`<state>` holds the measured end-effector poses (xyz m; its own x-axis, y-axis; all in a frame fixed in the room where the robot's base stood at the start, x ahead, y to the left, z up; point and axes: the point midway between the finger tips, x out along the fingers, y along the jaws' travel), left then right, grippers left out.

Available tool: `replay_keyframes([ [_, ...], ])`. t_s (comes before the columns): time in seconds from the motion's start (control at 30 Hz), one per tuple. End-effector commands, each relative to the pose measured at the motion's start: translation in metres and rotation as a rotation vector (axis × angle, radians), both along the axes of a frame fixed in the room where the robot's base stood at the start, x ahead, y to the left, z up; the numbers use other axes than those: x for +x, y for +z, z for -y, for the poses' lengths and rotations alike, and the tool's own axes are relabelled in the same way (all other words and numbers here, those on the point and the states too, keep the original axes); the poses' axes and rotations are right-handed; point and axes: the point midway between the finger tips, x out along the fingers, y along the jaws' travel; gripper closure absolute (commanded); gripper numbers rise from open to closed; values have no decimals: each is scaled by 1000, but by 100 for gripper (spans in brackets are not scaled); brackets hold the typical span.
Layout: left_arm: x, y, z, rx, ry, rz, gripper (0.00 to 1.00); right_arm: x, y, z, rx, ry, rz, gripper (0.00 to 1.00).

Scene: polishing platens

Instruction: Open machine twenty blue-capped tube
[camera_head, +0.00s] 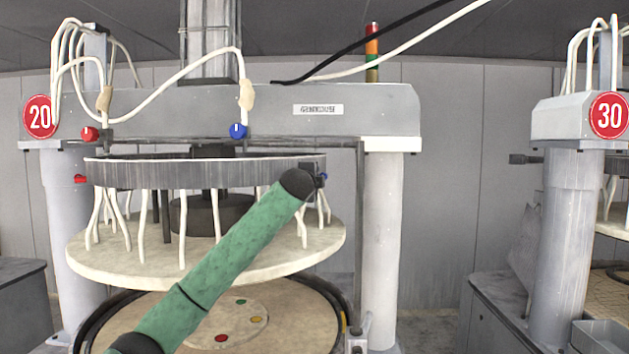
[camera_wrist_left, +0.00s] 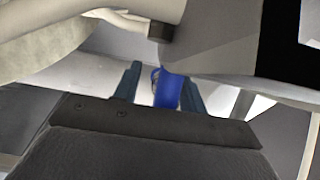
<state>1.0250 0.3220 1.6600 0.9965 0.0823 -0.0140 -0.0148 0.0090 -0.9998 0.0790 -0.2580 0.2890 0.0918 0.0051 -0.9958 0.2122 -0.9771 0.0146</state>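Machine twenty, with its red "20" disc (camera_head: 40,116), fills the left of the head view. A round blue cap (camera_head: 238,131) with a white mark sits below the white hose on its crossbeam. A small blue handle (camera_head: 324,177) shows at the right edge of the grey ring, largely hidden by my left gripper (camera_head: 318,182). In the left wrist view, a blue piece (camera_wrist_left: 166,92) stands between the two fingers of my left gripper (camera_wrist_left: 161,88). A gap shows at the left finger; the right finger is close to the piece, contact unclear. My right gripper is not visible.
A round red cap (camera_head: 90,133) and a red handle (camera_head: 80,178) are on the machine's left. White tubes hang between the grey ring (camera_head: 130,173) and the pale platen (camera_head: 100,262). A white column (camera_head: 385,240) stands right of my gripper. Machine thirty (camera_head: 572,118) is farther right.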

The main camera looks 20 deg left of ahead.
Motion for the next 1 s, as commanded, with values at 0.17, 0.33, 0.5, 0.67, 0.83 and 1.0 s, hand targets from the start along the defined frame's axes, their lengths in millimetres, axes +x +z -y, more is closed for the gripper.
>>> replay_keyframes([
  [0.17, -1, 1, 0, 0, 0, 1, 59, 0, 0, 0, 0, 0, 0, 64],
  [0.33, -11, -2, 0, 0, 0, 3, 59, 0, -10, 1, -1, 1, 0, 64],
  [0.5, -35, -3, 2, 0, 0, 4, 59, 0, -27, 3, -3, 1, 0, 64],
  [0.67, -58, -1, 4, 0, 0, 3, 59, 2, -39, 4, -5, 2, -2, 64],
  [0.83, -71, 0, 5, 0, 1, 2, 59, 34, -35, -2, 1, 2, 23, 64],
  [1.0, -78, 1, 6, 0, 1, 1, 59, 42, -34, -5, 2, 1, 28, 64],
])
